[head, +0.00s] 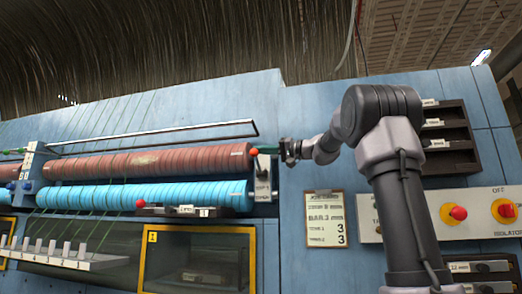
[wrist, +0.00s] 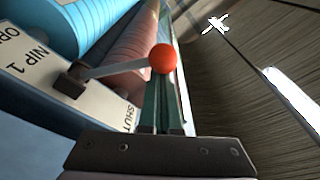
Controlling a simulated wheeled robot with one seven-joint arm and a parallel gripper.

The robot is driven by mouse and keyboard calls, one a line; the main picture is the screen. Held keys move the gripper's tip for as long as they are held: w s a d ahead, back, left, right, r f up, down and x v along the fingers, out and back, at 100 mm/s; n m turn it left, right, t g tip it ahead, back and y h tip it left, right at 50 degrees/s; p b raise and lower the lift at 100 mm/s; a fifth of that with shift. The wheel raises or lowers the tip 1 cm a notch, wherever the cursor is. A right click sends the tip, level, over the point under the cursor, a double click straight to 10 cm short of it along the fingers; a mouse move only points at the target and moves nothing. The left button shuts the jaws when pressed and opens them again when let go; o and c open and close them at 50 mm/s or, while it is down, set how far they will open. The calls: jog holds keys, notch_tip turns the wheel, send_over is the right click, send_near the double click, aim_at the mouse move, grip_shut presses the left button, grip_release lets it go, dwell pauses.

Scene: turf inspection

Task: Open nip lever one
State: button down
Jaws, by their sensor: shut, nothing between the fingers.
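Nip lever one has a red ball knob (wrist: 163,58) on a thin grey stalk (wrist: 115,69) that runs from a dark pivot block (wrist: 71,81). Its pale plate (wrist: 28,62) reads "NIP 1", with "OP…" at the upper left end and "SHUT" at the lower right end. In the head view the red ball (head: 253,152) is at the right end of the brown roller, above the plate (head: 263,185). My gripper (head: 266,150) is just right of the ball. Its green fingers (wrist: 162,88) are shut and empty, tips at the ball; contact is unclear.
A brown roller (head: 150,162) lies above a blue roller (head: 150,194). Another red knob (head: 140,203) is at lower left, by a dark labelled rail. A notice board (head: 326,218), a red emergency button (head: 458,213) and an isolator are on the right. Blue panel face beside the lever is clear.

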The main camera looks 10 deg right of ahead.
notch_tip(320, 180, down, 11)
jog(key=s+n+g+y, duration=0.1)
jog(key=n, duration=0.9)
jog(key=shift+s+a+n+g+y, duration=0.2)
jog(key=shift+a+n+g+y, duration=0.2)
jog(key=shift+f, duration=0.15)
jog(key=s+d+r, duration=0.2)
jog(key=s+d, duration=0.3)
jog(key=d, duration=0.2)
jog(key=shift+d, duration=0.4)
jog(key=shift+r, duration=0.1)
